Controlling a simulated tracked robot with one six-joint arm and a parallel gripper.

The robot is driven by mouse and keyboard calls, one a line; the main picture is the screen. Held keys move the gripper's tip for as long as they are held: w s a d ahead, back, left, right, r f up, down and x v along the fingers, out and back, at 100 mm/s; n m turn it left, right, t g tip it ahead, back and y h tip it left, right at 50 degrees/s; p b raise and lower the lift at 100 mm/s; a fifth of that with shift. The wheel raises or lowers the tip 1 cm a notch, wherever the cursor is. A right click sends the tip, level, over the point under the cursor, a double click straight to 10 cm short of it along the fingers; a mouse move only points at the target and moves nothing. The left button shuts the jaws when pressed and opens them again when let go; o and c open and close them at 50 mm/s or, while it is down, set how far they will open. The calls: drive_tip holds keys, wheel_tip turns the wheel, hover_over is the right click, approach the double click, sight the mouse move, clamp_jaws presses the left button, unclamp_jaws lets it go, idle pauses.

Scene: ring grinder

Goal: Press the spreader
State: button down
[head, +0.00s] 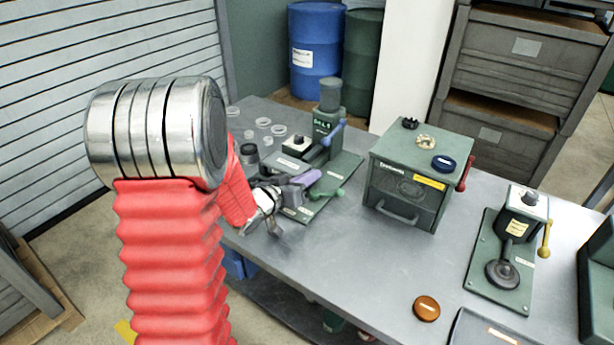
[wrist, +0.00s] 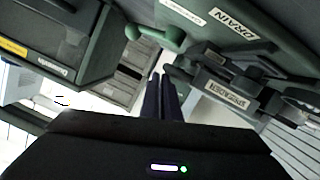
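The green press (head: 330,122) stands at the back left of the bench, with a blue-handled lever, a green-knobbed lever (head: 327,193) and a base plate. In the wrist view a dark block with a white label (wrist: 228,97) that seems to read "SPREADER" is right of my fingers. A green panel labelled "DRAIN" (wrist: 230,30) and the green knob (wrist: 170,38) are above them. My gripper (wrist: 160,78) has two dark, purplish fingers side by side, shut with nothing visible between them. In the head view my gripper (head: 306,178) is over the press's base plate; contact cannot be told.
A green box (head: 405,190) with small rings on top stands right of the press. A second green press (head: 505,255) with a yellow lever is further right. Clear rings (head: 264,122) lie at the back left. An orange disc (head: 426,308) lies near the front edge.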

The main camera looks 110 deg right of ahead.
drive_tip(key=shift+s+a+f+y, duration=0.2)
drive_tip(key=shift+a+f+y, duration=0.1)
drive_tip(key=shift+a+f, duration=0.25)
drive_tip(key=shift+d+r, duration=0.15)
drive_tip(key=shift+r, duration=0.3)
drive_tip(key=w+a+r, duration=0.6)
drive_tip(key=w, duration=0.1)
drive_tip(key=shift+w+r, duration=0.15)
drive_tip(key=shift+r, duration=0.1)
